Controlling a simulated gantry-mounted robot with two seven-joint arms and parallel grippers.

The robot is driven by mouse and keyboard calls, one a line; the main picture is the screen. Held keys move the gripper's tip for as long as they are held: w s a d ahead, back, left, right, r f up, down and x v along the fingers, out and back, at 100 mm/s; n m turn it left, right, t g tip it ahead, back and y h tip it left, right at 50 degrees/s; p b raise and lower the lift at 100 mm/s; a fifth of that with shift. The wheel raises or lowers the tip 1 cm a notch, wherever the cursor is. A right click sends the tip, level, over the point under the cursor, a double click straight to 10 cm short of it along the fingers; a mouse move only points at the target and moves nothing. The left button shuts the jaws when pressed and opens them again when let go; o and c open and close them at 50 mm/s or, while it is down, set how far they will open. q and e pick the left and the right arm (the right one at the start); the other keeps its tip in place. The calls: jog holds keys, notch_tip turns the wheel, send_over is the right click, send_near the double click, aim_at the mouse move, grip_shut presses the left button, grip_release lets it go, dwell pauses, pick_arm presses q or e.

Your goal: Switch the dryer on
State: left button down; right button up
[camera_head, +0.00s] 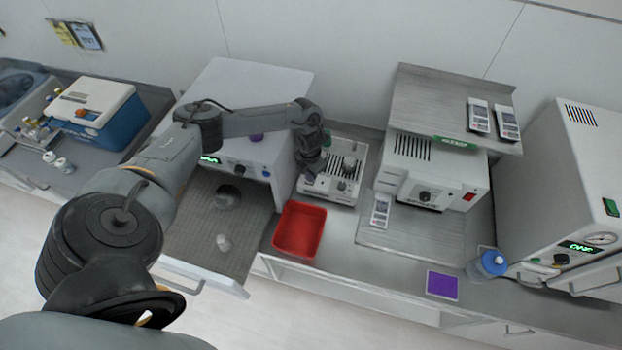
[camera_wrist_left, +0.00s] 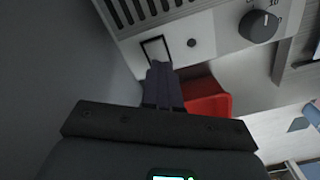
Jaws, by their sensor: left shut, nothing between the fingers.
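A small white device (camera_head: 345,195) with a slotted vent and a dark knob stands behind a red tray in the head view; I take it for the dryer, though no label is readable. In the left wrist view its panel (camera_wrist_left: 212,32) shows vent slots, a round black knob (camera_wrist_left: 258,26) and a dark-framed rocker switch (camera_wrist_left: 155,49). My left gripper (camera_head: 310,177) is at the device's left front. Its fingers (camera_wrist_left: 160,68) are shut and empty, with tips at the switch's lower edge; I cannot tell if they touch. My right gripper is out of view.
The red tray (camera_head: 276,245) sits in front of the device. An oven-like unit (camera_head: 250,80) with its door down stands left. Another white device (camera_head: 450,180) with a knob and red switch stands right. A large white unit (camera_head: 570,150) is at far right.

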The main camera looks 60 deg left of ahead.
pick_arm(q)
jog(key=shift+f+b, duration=0.5)
jog(key=shift+f, duration=0.15)
jog(key=shift+r+p, duration=1.3)
jog(key=shift+r, duration=0.4)
jog(key=shift+r+p, duration=1.4)
jog(key=shift+r, duration=0.45)
